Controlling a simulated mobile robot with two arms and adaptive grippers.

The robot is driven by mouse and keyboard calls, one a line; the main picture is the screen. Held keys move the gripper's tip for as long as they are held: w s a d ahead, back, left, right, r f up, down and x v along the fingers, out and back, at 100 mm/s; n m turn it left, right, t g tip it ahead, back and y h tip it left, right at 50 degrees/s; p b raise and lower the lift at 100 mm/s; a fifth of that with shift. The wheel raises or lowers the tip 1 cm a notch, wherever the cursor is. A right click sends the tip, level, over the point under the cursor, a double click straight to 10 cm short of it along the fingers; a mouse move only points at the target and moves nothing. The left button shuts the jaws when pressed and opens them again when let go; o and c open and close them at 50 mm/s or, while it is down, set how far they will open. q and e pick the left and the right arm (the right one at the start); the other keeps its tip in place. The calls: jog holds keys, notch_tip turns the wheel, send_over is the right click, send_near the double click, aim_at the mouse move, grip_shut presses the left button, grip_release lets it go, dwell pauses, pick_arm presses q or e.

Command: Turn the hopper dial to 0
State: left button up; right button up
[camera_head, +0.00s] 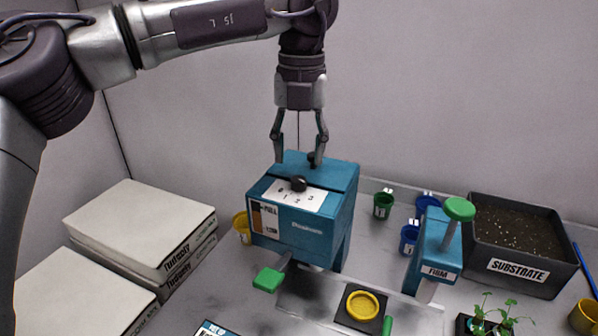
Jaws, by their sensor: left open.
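The blue hopper (304,232) stands in the middle of the bench. Its black dial (298,184) sits on a white numbered plate (311,201) on the top front; the number it points at is too small to tell. My left gripper (299,155) points down, open, over the back of the hopper's top, behind the dial and apart from it. A small dark knob (313,158) on the lid shows by its right finger; I cannot tell if they touch. My right gripper is out of view.
A green-ended lever (269,279) juts from the hopper's front. To the right stand a blue FIRM press (434,254) with a green knob, and a substrate box (519,266). Small cups, including a green one (383,206), stand behind. Stacked white packages (140,228) lie left.

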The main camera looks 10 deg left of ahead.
aim_at(299, 179)
pick_arm(q)
notch_tip(299, 179, down, 4)
jog(key=shift+f, duration=0.55)
jog(key=shift+c, duration=1.2)
grip_shut()
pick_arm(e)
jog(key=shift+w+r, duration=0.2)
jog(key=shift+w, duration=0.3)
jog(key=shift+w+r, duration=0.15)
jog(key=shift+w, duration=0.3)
